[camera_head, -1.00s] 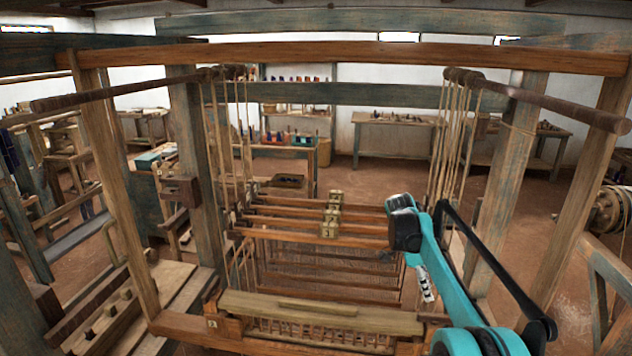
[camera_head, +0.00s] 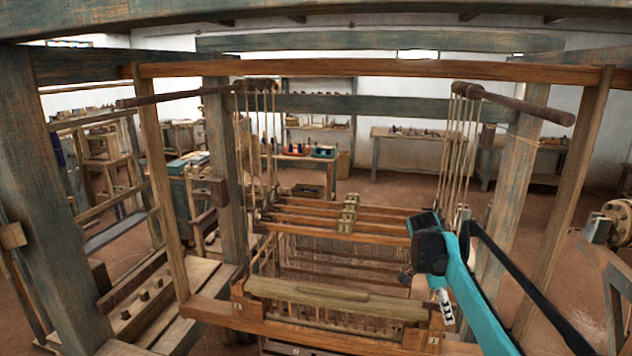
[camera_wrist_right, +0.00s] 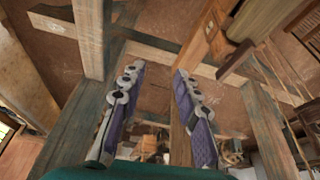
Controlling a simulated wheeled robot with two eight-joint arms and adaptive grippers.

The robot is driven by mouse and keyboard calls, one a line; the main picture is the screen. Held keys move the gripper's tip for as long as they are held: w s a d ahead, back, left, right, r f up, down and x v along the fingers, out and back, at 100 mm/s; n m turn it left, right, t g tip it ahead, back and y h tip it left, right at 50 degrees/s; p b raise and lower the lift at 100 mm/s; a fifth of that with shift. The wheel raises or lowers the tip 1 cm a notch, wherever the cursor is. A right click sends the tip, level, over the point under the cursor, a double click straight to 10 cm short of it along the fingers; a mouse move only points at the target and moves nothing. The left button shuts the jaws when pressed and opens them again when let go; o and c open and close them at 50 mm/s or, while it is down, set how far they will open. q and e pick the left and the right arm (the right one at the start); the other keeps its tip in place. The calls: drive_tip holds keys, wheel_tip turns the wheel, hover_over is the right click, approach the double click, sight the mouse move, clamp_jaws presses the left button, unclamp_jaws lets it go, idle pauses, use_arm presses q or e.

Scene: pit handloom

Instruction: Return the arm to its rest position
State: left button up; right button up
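My right arm's turquoise forearm and dark joint (camera_head: 430,250) rise at the right of the loom in the head view. A pale jointed finger of my right gripper (camera_head: 443,305) shows below the forearm, in front of the loom's right side; the rest is hidden. In the right wrist view my right gripper (camera_wrist_right: 160,68) has its two purple-padded fingers spread apart, with nothing held between them. The loom (camera_head: 330,292) stands in the middle, apparently beyond the arm. My left arm and gripper are not in view.
A weathered beam (camera_head: 300,12) crosses the top of the head view, and a thick post (camera_head: 60,200) stands at the left. A loom post (camera_head: 565,190) stands right of my arm. Benches (camera_head: 410,137) line the back, with bare floor before them.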

drive_tip(key=s+a+f+n+t+y+b, duration=0.1)
drive_tip(key=s+a+f+n+t+b, duration=0.2)
drive_tip(key=s+a+n, duration=0.4)
drive_tip(key=s+a+f+n+t+y+b, duration=0.1)
drive_tip(key=s+a+f+n+b, duration=0.25)
drive_tip(key=s, duration=0.55)
drive_tip(key=s+a+f+n+t+y+b, duration=0.1)
drive_tip(key=s+a+f+n+t+b, duration=0.1)
drive_tip(key=s+f, duration=0.4)
drive_tip(key=s+a+f+n+t+y+b, duration=0.1)
drive_tip(key=s+a+f+n+b, duration=0.1)
drive_tip(key=s+f+n+b, duration=0.2)
drive_tip(key=s+f+n, duration=0.2)
drive_tip(key=s+n, duration=0.1)
drive_tip(key=shift+a+f+t, duration=0.4)
